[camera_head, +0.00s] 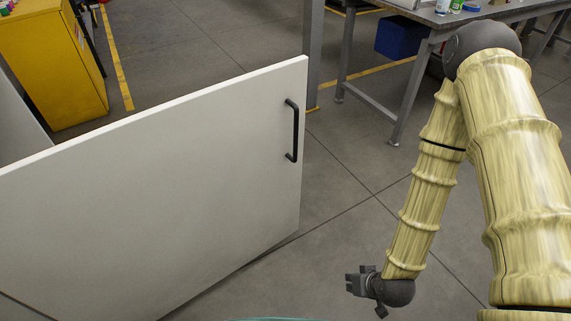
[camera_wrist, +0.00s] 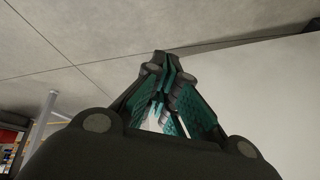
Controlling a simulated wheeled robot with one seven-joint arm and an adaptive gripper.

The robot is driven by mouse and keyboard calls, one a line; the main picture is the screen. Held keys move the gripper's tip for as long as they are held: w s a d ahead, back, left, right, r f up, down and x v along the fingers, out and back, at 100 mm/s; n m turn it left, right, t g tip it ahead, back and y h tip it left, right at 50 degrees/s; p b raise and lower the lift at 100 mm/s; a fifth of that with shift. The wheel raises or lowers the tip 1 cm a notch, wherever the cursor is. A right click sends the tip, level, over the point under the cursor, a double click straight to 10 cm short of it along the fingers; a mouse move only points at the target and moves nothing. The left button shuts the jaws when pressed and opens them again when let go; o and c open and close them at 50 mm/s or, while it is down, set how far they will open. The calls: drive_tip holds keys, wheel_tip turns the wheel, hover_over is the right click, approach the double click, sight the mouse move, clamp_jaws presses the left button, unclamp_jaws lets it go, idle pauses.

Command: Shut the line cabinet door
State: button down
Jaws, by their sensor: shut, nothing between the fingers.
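The line cabinet door (camera_head: 160,195) is a large white panel across the left of the head view. It stands swung out over the floor. A black bar handle (camera_head: 292,130) is upright near its right edge. My gripper (camera_head: 350,282) is low at the bottom right of the door, pointing left, with floor between them in the picture. The wrist view shows my gripper (camera_wrist: 163,62) with its fingertips together and nothing held. The white door panel (camera_wrist: 265,85) fills the right of that view. The cabinet body cannot be made out clearly.
A yellow cabinet (camera_head: 50,65) stands at the upper left. A grey metal table (camera_head: 450,18) with bottles on it is at the upper right, with a blue bin (camera_head: 398,38) under it. A grey post (camera_head: 313,50) rises behind the door. The floor (camera_head: 345,205) right of the door is clear.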

drive_tip(key=w+a+n+t+y+b, duration=0.2)
drive_tip(key=w+a+t+b, duration=0.15)
drive_tip(key=w, duration=0.55)
drive_tip(key=n+t+y+b, duration=0.5)
drive_tip(key=y+b, duration=0.2)
drive_tip(key=b, duration=0.3)
approach(280, 151)
drive_tip(key=b+x, duration=0.1)
drive_tip(key=x, duration=0.6)
drive_tip(key=shift+f+b, duration=0.15)
drive_tip(key=shift+b, duration=0.2)
